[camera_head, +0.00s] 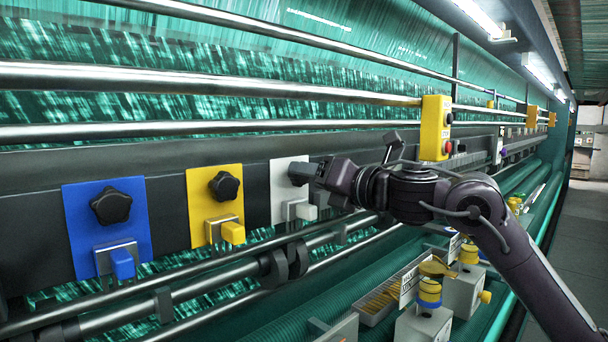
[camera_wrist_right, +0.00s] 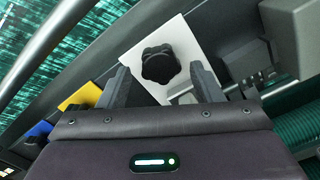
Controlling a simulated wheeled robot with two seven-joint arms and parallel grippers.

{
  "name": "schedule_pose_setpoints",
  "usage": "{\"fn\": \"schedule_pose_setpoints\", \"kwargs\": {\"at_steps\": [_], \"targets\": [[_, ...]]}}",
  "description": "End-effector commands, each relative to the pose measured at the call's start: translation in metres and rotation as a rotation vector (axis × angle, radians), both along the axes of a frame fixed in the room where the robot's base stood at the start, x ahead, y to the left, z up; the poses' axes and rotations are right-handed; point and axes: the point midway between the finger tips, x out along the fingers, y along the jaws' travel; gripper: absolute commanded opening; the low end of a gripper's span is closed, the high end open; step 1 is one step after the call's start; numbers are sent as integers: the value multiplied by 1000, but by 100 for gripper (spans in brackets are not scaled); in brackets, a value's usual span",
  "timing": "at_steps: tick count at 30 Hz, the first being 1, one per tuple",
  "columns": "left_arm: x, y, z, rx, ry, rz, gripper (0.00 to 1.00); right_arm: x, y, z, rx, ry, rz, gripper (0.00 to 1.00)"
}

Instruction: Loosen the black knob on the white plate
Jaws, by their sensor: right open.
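The white plate (camera_head: 283,187) is fixed on the dark rail of the machine, right of a yellow plate. In the right wrist view the white plate (camera_wrist_right: 186,42) carries a black lobed knob (camera_wrist_right: 160,65). My right gripper (camera_wrist_right: 160,82) is open, with one finger on each side of the knob as seen there; I cannot tell whether they touch it. A white block (camera_head: 304,211) sits low on that plate. My left gripper is not in view.
A yellow plate (camera_head: 199,188) and a blue plate (camera_head: 76,212) to the left carry similar black knobs. A yellow control box (camera_head: 435,128) with a red button stands right of my gripper. Steel rollers run above and below the plates.

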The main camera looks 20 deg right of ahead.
Motion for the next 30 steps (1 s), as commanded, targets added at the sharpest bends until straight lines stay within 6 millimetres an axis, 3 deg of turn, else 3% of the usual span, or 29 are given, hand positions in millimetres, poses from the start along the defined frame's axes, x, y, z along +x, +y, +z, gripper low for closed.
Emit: {"fn": "schedule_pose_setpoints", "kwargs": {"at_steps": [25, 30], "targets": [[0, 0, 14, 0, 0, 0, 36, 24, 8, 0, -3, -1, 0, 59], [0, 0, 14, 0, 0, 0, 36, 24, 8, 0, -3, -1, 0, 40]]}}
